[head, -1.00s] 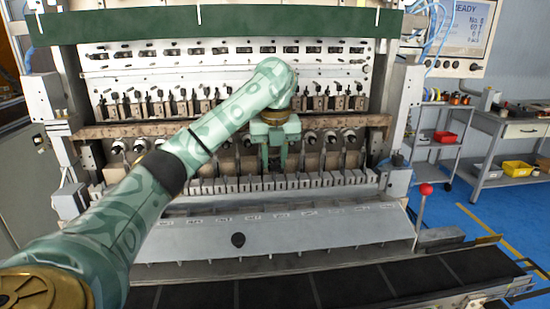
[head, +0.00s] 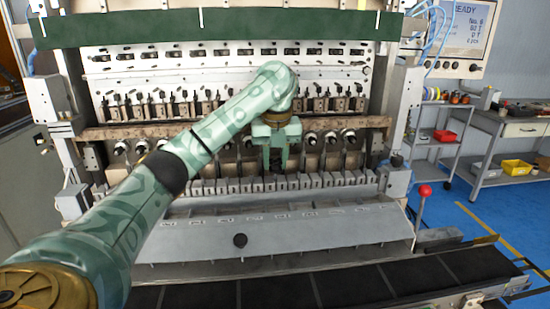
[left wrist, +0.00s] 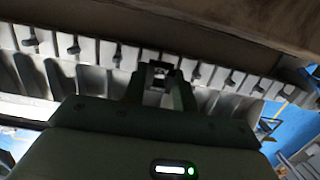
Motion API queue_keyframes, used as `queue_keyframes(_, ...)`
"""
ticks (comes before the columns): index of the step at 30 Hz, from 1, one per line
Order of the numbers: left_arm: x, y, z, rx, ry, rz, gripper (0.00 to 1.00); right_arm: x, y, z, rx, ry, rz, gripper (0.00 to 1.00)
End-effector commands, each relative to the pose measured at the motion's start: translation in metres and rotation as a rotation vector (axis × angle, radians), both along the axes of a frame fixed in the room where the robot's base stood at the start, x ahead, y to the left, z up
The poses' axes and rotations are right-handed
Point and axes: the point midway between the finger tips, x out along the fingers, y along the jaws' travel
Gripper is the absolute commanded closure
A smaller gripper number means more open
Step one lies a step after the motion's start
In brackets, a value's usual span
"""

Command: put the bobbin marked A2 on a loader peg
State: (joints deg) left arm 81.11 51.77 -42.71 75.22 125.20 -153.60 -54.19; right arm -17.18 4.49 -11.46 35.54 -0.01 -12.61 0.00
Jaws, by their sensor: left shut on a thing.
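My left gripper (head: 276,165) points down in front of the middle of the winder, just above and behind the grey toothed row (head: 225,186). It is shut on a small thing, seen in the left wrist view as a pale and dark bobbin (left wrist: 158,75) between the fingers. Its mark cannot be read, so I cannot tell if it is A2. In the head view the fingers hide most of it. White-ended spindles (head: 119,148) stand in a row behind the gripper. I cannot tell which parts are the loader pegs. My right gripper is not in view.
A dark belt (head: 270,290) runs along the front. A lever with a red ball (head: 425,190) stands at the right. A dark green beam (head: 270,22) crosses above.

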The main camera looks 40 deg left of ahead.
Motion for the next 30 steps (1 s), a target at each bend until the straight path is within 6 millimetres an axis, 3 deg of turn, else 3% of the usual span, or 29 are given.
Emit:
queue_keyframes(11, 0.000, 0.000, -0.001, 0.001, 0.001, 0.000, 0.93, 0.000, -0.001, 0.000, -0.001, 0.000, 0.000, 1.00)
queue_keyframes(30, 0.000, 0.000, -0.020, 0.000, 0.001, 0.001, 0.93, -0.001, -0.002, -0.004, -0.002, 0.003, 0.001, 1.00)
